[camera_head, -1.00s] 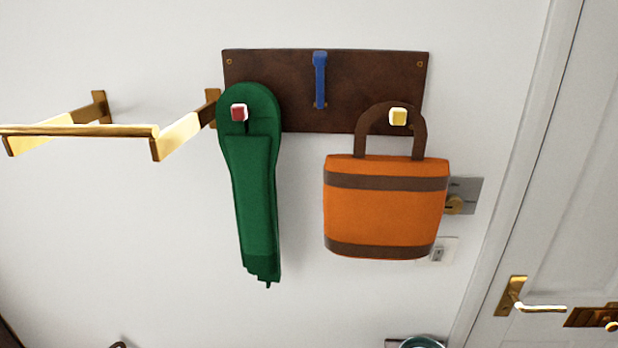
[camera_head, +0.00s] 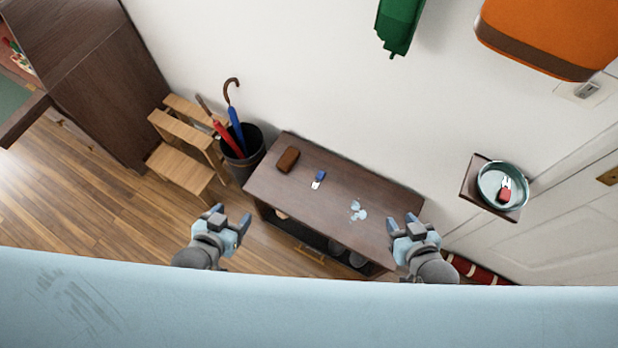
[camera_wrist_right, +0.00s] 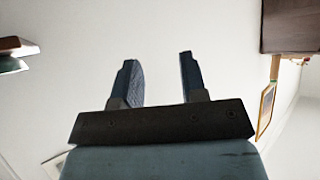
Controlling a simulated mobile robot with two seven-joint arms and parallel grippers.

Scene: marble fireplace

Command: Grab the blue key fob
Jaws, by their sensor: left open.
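The blue key fob (camera_head: 319,176), with a pale metal part at its lower end, lies on the dark brown bench (camera_head: 350,194), left of its middle. My left gripper (camera_head: 229,218) is open and empty, in front of the bench's left end and apart from the fob. My right gripper (camera_head: 414,222) is near the bench's right end, apart from the fob. In the right wrist view its two fingers (camera_wrist_right: 157,72) are spread with nothing between them. The fob is not seen in the right wrist view.
A brown case (camera_head: 288,159) and a small pale cluster (camera_head: 358,211) lie on the bench. A red fob (camera_head: 504,194) lies in a round dish (camera_head: 518,173) on a wall shelf. An umbrella bin (camera_head: 244,170) and wooden steps (camera_head: 178,172) stand left. A green umbrella and orange bag hang above.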

